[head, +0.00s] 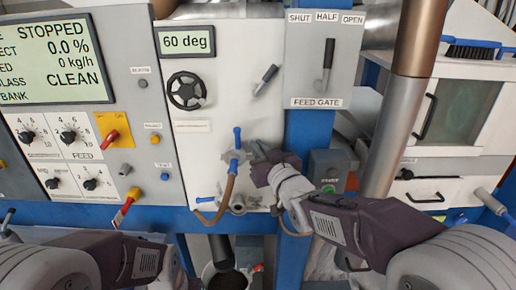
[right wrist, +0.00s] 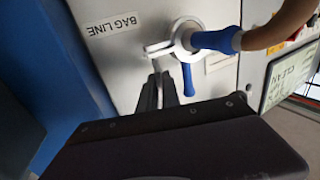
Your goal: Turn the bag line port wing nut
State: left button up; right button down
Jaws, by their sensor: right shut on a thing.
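The bag line port (head: 234,156) is on the white panel in the head view, with a blue-cuffed brown hose (head: 228,188) at it. In the right wrist view the port's metal ring (right wrist: 185,36) surrounds the hose's blue cuff (right wrist: 216,41), beside an upside-down BAG LINE label (right wrist: 113,24). The wing nut (right wrist: 157,47) sticks out from the ring's side. My right gripper (head: 255,153) is shut on the wing nut; its fingers also show in the right wrist view (right wrist: 164,83). My left arm is low at the left; its fingertips are not visible.
A blue handle (head: 237,137) stands by the port. Below is a second metal port (head: 238,203) with a blue lever (head: 205,200). A blue post (head: 307,140) and metal pipe (head: 397,120) stand to the right. A bucket (head: 228,279) is below.

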dwell(0.7)
jog(key=c, duration=1.5)
grip_release()
jog(key=shift+s+d+r, duration=0.1)
jog(key=shift+o, duration=0.2)
jog(key=b+v, duration=0.2)
jog(key=v, duration=0.7)
